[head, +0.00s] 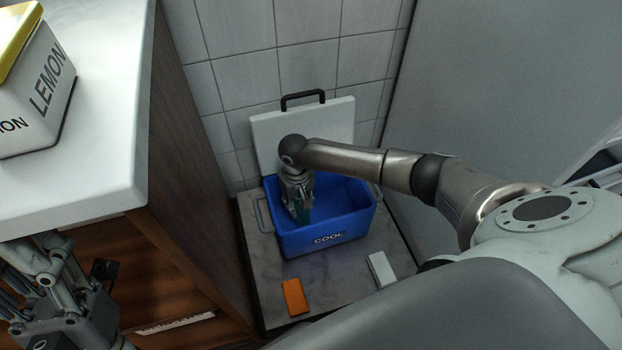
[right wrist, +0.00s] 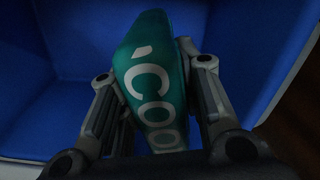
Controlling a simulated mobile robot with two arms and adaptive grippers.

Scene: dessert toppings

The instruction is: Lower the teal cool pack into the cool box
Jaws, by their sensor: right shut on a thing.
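The teal cool pack (right wrist: 152,80) with white lettering is between the fingers of my right gripper (right wrist: 155,105). In the head view, my right gripper (head: 298,195) points down inside the blue cool box (head: 326,236), near its left side, and a sliver of the teal pack (head: 304,214) shows below the fingers. The pack's lower end is hidden, so I cannot tell whether it touches the box floor. The box is open, marked COOL. My left gripper (head: 65,300) is at the lower left beside the wooden cabinet; its fingers do not show clearly.
A white lid (head: 335,118) with a black handle stands upright behind the box against the tiles. An orange block (head: 295,297) and a white block (head: 381,269) lie in front of the box. A white counter (head: 100,185) with a lemon tin (head: 35,100) is at the left.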

